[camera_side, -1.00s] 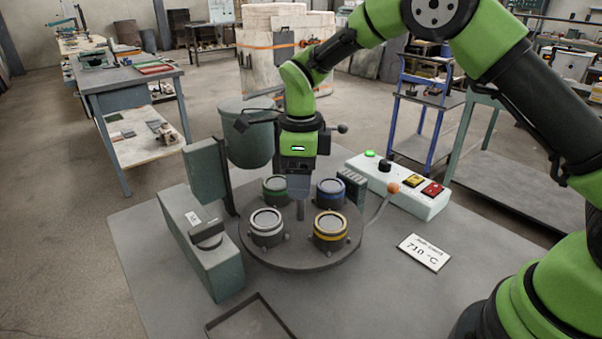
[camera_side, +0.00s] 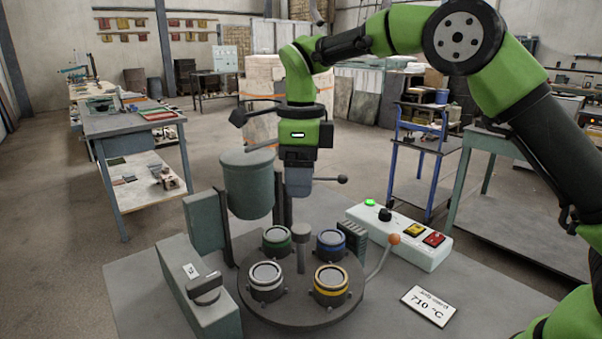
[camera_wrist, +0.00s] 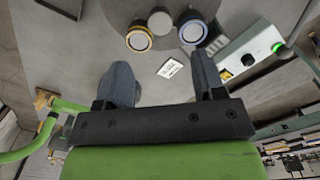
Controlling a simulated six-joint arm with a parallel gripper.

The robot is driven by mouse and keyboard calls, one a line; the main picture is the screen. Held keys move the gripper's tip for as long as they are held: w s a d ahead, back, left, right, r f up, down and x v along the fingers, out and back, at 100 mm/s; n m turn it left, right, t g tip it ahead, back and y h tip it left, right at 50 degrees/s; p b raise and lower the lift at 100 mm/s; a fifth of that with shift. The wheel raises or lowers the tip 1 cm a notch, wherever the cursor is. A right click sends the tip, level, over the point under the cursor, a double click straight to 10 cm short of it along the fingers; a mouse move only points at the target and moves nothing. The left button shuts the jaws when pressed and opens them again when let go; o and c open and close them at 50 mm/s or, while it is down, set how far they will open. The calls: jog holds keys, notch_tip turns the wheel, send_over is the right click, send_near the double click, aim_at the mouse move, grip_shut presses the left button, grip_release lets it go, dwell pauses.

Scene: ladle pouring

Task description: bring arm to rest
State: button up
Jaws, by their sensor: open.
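My gripper (camera_side: 298,188) points down, above and clear of the post (camera_side: 301,236) in the middle of the round turntable (camera_side: 300,314). In the wrist view its two dark fingers (camera_wrist: 163,68) stand apart with nothing held between them. The turntable carries ringed cups: green (camera_side: 277,240), blue (camera_side: 331,244), white (camera_side: 266,281) and yellow (camera_side: 331,285). The yellow-ringed cup (camera_wrist: 139,40) and the blue-ringed cup (camera_wrist: 193,30) also show in the wrist view, beyond the fingers.
A grey-green pot (camera_side: 248,188) stands close left of my gripper; dark-knobbed rods show nearby. A control box (camera_side: 400,235) with a lit green lamp (camera_side: 369,202) is at the right. A 710 °C card (camera_side: 428,306) lies on bare tabletop. A green-grey box (camera_side: 200,290) is left of the turntable.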

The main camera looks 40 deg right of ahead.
jog(key=s+d+r+n+t+y, duration=0.1)
jog(key=s+d+r+n+t, duration=0.15)
jog(key=s+r+n, duration=0.7)
jog(key=s+f+n+t+y, duration=0.1)
jog(key=s+n+t, duration=0.3)
jog(key=s+n, duration=0.9)
jog(key=shift+s+d+f+t, duration=0.4)
jog(key=shift+s+f, duration=0.1)
jog(key=shift+s, duration=0.35)
jog(key=shift+n, duration=0.25)
